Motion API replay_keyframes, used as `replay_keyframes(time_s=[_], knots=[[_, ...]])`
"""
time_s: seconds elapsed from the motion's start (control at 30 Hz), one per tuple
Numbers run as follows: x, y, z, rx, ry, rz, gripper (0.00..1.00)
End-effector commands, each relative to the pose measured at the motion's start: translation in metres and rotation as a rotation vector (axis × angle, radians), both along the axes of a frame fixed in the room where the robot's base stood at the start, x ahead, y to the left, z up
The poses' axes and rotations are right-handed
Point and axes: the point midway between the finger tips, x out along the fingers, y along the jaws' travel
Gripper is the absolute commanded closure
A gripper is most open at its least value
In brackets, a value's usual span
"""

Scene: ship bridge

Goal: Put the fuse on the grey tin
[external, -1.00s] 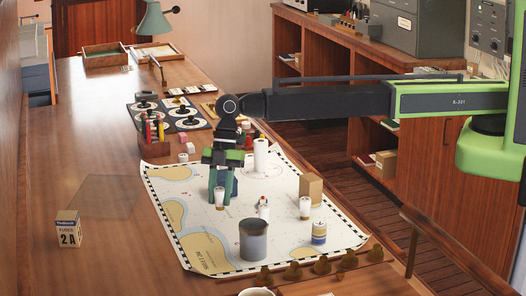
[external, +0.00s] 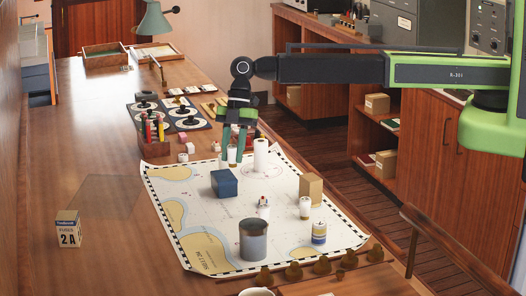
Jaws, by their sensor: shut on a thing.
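My gripper (external: 237,158) is shut on a small pale cylinder, the fuse (external: 232,154), and holds it upright near the far part of the chart. Its fingers partly hide the fuse. A grey cylinder, which looks like the grey tin (external: 253,241), stands at the near part of the chart (external: 201,231). The gripper and fuse are well behind it and apart from it.
A dark blue box (external: 224,184) sits on the chart between gripper and tin. A tall white cylinder (external: 261,156) stands close right of the gripper. Small white cylinders (external: 305,207), a tan box (external: 311,188) and a blue-banded can (external: 319,233) stand to the right.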

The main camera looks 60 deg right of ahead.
Motion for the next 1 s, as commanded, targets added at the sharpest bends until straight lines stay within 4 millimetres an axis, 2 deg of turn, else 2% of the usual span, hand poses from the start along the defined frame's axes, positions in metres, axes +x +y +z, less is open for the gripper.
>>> replay_keyframes(time_s=[0.27,0.5,0.6,0.7,0.87,1.0], knots=[[-0.041,0.046,0.037,0.000,-0.001,-0.048,1.00],[-0.108,0.114,0.082,0.001,-0.009,0.028,1.00],[-0.130,0.134,0.092,0.001,-0.010,0.064,1.00],[-0.142,0.146,0.096,0.001,-0.010,0.085,1.00],[-0.147,0.150,0.095,0.001,-0.010,0.092,1.00],[-0.153,0.167,0.078,0.001,-0.009,0.096,1.00]])
